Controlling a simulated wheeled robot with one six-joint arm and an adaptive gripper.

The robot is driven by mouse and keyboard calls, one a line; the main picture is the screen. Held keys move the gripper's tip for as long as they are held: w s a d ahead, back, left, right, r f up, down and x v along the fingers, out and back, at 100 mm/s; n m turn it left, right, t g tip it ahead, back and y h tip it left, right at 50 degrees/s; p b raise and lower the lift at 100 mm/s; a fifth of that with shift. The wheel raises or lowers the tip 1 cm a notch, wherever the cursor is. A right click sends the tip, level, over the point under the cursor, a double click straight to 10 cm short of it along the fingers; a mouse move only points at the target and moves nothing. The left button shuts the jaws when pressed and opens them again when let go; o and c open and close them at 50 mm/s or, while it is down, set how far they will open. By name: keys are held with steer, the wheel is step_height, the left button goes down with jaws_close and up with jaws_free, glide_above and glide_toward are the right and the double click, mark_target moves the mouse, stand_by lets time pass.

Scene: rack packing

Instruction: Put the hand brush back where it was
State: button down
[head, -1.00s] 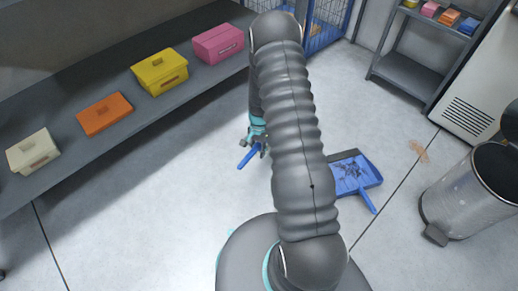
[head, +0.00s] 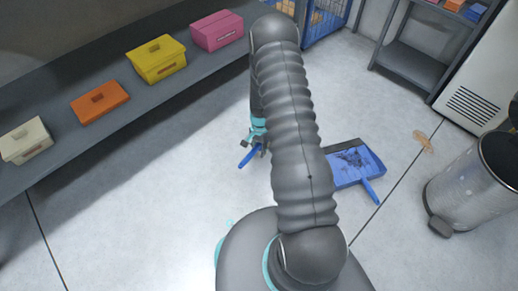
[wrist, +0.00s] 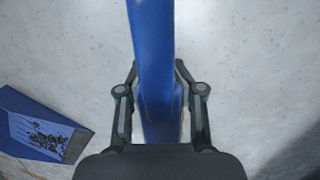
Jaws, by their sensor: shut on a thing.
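The blue hand brush (head: 247,157) is held in my gripper (head: 258,147), left of my arm in the head view. In the wrist view the brush (wrist: 153,60) runs up between the two fingers, and my gripper (wrist: 158,95) is shut on it. Its lower part is hidden behind the gripper body. A blue dustpan (head: 357,166) with dark debris in it lies on the floor to the right of my arm, partly hidden by it. The dustpan (wrist: 40,128) also shows at the lower left of the wrist view.
A grey shelf (head: 75,135) along the left bears white, orange, yellow and pink boxes. A metal bin (head: 470,185) stands at the right. A brown smear (head: 423,141) marks the floor near it. A grey rack (head: 412,62) and blue cage (head: 326,22) stand at the back. Floor left of my arm is clear.

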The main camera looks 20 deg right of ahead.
mark_target(259, 161)
steer(key=shift+f+b, duration=0.95)
steer(key=shift+f, duration=1.05)
steer(key=shift+f, duration=0.65)
steer(key=c, duration=0.7)
jaws_free()
steer(key=shift+o, duration=0.2)
steer(key=shift+r, duration=0.1)
steer(key=r, duration=0.4)
steer(key=w+r, duration=0.1)
steer(key=r, duration=0.2)
steer(key=d+r, duration=0.1)
steer(key=r, duration=0.3)
steer(key=shift+w+r, duration=0.35)
steer(key=shift+w, duration=0.05)
